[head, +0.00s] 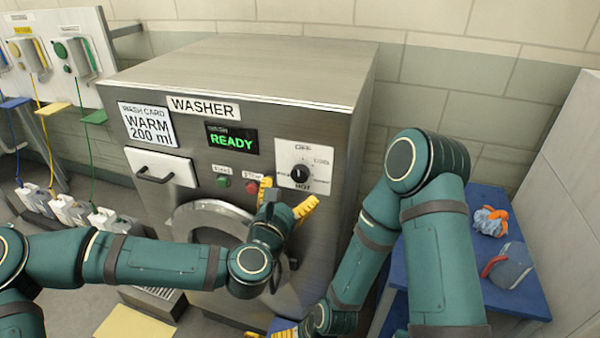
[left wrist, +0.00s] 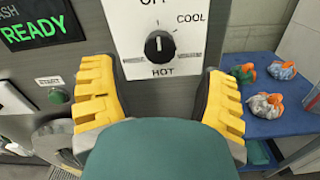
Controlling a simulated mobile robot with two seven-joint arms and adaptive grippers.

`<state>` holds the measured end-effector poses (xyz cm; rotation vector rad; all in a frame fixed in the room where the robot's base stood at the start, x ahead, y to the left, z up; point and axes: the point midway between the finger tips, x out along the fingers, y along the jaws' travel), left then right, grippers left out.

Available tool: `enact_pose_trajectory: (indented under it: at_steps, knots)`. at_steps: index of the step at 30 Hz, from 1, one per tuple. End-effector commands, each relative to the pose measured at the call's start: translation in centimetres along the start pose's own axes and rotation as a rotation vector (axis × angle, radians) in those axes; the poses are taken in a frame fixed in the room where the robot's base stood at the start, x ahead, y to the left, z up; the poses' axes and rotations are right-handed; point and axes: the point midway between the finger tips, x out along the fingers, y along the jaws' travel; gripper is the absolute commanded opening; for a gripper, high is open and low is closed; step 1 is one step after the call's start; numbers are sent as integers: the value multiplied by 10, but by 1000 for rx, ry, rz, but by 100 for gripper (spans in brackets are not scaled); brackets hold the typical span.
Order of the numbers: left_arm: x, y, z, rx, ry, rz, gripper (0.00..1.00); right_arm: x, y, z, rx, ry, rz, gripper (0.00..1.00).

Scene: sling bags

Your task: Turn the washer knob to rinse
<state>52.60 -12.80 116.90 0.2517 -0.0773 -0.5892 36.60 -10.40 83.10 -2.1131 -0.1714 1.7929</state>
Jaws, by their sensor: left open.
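The washer knob (head: 300,174) is black and round on a white dial plate on the washer front. In the left wrist view the knob (left wrist: 160,46) has a white mark that looks to point up toward OFF. COOL is at upper right and HOT below; smaller side labels are too blurred to read. My left gripper (head: 290,200) is open below the dial plate. In its wrist view its yellow fingers (left wrist: 160,105) stand apart on either side, below the knob, with nothing between them. My right gripper (head: 284,332) shows only partly, low at the picture's bottom edge.
The washer (head: 240,70) has a READY display (head: 232,139), a green start button (head: 223,181), a red stop button (head: 252,187) and a round door (head: 185,222). A blue table (head: 520,298) with cloth bundles stands at right. Hanging controllers (head: 75,55) are at left.

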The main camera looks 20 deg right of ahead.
Motion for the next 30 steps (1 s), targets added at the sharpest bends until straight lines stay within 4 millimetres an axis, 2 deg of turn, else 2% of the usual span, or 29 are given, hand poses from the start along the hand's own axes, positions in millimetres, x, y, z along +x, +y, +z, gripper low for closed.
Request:
enact_pose_trajectory:
  at_steps: [6,12,18,26,30]
  knots:
    - [42,-1,1,-1,-1,-1,74,-3,-1,0,0,0,-1,100]
    - [67,-1,0,1,0,-1,74,-5,-2,0,0,0,-1,100]
    - [76,-1,0,2,0,-2,74,-5,-2,0,0,-1,-1,100]
    - [76,0,0,2,0,-2,75,-5,-2,0,0,0,-1,100]
    - [76,0,0,2,0,-2,26,-5,-2,0,0,0,-1,100]
